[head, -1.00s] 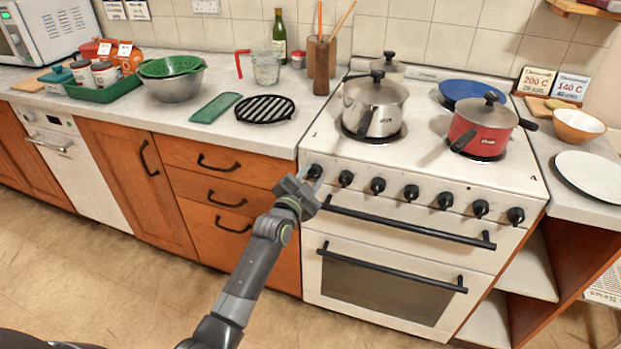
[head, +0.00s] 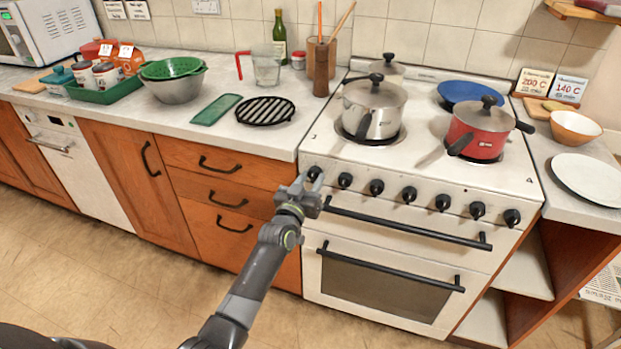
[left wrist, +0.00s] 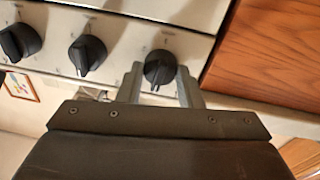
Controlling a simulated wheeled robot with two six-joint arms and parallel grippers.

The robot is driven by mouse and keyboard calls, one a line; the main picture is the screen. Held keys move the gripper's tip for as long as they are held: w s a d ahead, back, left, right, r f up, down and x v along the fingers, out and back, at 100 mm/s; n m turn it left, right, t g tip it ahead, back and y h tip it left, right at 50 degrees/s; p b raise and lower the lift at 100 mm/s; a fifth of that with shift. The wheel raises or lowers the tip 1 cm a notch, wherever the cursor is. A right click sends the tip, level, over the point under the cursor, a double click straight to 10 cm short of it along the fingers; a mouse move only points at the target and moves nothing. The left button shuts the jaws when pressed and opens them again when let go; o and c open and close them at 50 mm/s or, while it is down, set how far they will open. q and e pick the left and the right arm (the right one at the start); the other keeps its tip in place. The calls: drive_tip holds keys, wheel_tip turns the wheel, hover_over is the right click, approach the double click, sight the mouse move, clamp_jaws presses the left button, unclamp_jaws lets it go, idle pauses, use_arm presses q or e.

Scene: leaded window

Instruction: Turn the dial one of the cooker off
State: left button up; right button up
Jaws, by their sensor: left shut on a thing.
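The white cooker (head: 440,170) has a row of black dials along its front panel. My left gripper (head: 311,179) is at the leftmost dial (head: 314,172). In the left wrist view, that dial (left wrist: 159,68) sits between the two grey fingers (left wrist: 160,82), and the gripper is shut on it. The dial's pointer is tilted slightly from upright in that view. The second dial (head: 345,180) and the third dial (head: 376,187) are to its right and free. My right gripper is not in view.
A steel pot (head: 374,108) and a red pan (head: 480,130) stand on the hob. Below the dials runs a black oven handle (head: 405,222). Wooden drawers (head: 225,195) are left of the cooker. The floor in front is clear.

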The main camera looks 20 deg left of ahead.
use_arm(q)
drive_tip(key=shift+n, duration=0.7)
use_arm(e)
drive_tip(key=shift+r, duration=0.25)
use_arm(q)
drive_tip(key=o, duration=1)
drive_tip(key=shift+s+f, duration=0.15)
drive_tip(key=shift+s, duration=0.4)
drive_tip(key=s+b, duration=0.1)
drive_tip(key=s, duration=0.4)
drive_tip(key=s+a+b, duration=0.1)
drive_tip(key=s+b, duration=0.1)
drive_tip(key=s, duration=0.3)
drive_tip(key=s+f+b, duration=0.1)
drive_tip(key=s, duration=0.5)
drive_tip(key=shift+s+a+f+b, duration=0.1)
drive_tip(key=shift+a+b, duration=0.1)
drive_tip(key=shift+b, duration=0.1)
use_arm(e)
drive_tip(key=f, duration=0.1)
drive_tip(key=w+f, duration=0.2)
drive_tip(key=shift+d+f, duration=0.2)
